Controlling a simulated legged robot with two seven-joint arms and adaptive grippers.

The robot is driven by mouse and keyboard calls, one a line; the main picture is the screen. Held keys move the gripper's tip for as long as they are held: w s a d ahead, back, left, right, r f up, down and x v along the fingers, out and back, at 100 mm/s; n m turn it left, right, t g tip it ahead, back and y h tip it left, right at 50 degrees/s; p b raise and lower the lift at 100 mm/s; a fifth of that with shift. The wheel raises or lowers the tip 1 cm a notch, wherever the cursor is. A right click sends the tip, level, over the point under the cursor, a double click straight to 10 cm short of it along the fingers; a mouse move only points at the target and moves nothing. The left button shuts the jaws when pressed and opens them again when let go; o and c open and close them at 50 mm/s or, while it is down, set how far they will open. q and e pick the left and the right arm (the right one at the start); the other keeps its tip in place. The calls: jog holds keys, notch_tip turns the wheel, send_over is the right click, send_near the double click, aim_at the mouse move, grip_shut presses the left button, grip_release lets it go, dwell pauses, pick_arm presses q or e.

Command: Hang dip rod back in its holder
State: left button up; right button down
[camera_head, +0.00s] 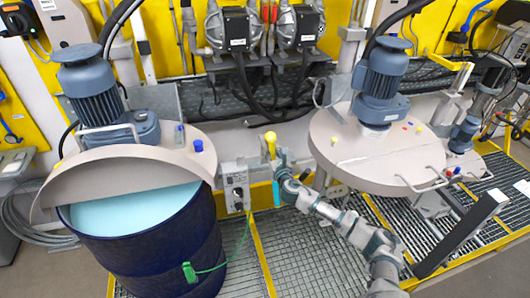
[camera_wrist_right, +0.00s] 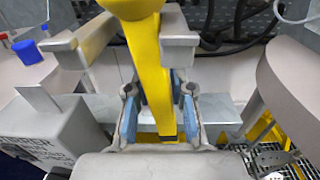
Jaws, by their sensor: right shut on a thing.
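The dip rod is yellow with a rounded knob at its top (camera_head: 270,143). In the right wrist view the rod (camera_wrist_right: 172,75) runs down between the blue pads of my right gripper (camera_wrist_right: 160,100), which is shut on it. In the head view my right gripper (camera_head: 278,172) is beside the upper part of the rod, between the two drums. A grey two-pronged holder (camera_wrist_right: 178,45) shows in the wrist view, with one prong on each side of the rod below the knob. I cannot tell whether the rod rests on the prongs. My left gripper is out of view.
The left drum (camera_head: 150,250) is dark blue and half open, with light blue liquid (camera_head: 130,212) inside. A grey control box (camera_head: 235,187) stands close left of my gripper. The right drum's round lid (camera_head: 375,155) is close on the right. Metal grating (camera_head: 305,255) covers the floor.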

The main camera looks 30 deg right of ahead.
jog(key=shift+d+f+h, duration=0.15)
jog(key=shift+d+f, duration=0.05)
jog(key=shift+d, duration=0.35)
jog(key=shift+d+f+h, duration=0.15)
jog(key=shift+d+f, duration=0.05)
jog(key=shift+d, duration=0.3)
jog(key=c, duration=1.3)
grip_release()
jog(key=o, duration=0.4)
jog(key=shift+d+f, duration=0.15)
jog(key=shift+d, duration=0.1)
jog(key=shift+c, duration=0.2)
jog(key=shift+a, duration=0.2)
jog(key=shift+d+f, duration=0.1)
jog(key=shift+d, duration=0.05)
